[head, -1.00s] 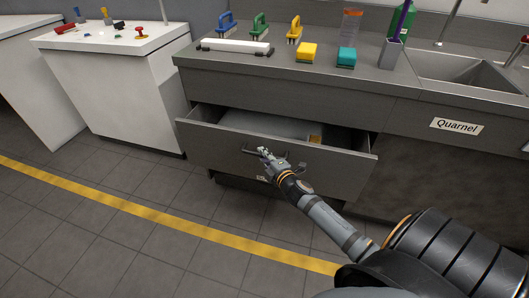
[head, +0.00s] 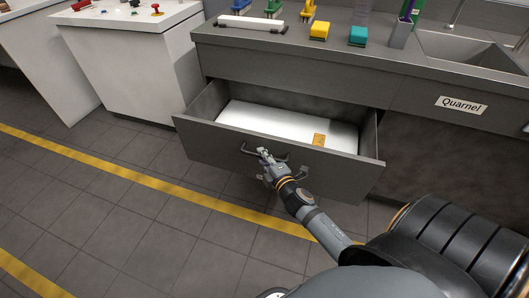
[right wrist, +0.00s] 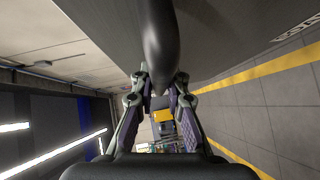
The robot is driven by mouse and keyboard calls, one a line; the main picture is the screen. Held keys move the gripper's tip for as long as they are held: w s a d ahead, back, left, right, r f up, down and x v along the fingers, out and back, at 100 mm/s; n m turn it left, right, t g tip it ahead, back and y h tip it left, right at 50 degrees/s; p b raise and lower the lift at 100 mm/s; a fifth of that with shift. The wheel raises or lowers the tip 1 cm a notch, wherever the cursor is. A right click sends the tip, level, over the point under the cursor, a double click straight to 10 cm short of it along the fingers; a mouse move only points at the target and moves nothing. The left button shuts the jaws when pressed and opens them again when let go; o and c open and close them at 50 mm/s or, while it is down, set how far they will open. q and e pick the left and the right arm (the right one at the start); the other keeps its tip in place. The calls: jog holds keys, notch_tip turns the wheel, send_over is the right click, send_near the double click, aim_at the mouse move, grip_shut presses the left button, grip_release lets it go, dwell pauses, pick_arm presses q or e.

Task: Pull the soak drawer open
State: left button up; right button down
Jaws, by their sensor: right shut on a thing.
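The soak drawer (head: 215,146) is a grey drawer under the counter and stands well open. Inside it lies a white, flat-looking thing (head: 255,121) with a small yellow-orange patch (head: 319,139) near its front right. My right gripper (head: 264,156) is at the dark bar handle (head: 249,151) on the drawer front and is shut on it. In the right wrist view the handle (right wrist: 158,45) runs between the two fingers (right wrist: 158,88). My left gripper is in neither view.
The grey counter (head: 390,62) above holds a yellow block (head: 319,31), a teal block (head: 358,36), brushes and a white bar. A sink (head: 470,48) is at right, near a "Quarnel" label (head: 461,104). White cabinets stand at left. Tiled floor in front is clear, with a yellow line (head: 130,176).

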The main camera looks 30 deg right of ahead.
jog(key=shift+s+a, duration=0.15)
jog(key=shift+s, duration=0.05)
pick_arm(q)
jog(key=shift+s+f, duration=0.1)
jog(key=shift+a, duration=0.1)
pick_arm(e)
jog(key=c, duration=1.3)
grip_release()
jog(key=shift+c, duration=0.2)
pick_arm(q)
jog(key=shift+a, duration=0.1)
pick_arm(e)
jog(key=s+r, duration=0.1)
jog(key=s, duration=1.1)
jog(key=shift+a+r, duration=0.35)
jog(key=shift+a, duration=0.1)
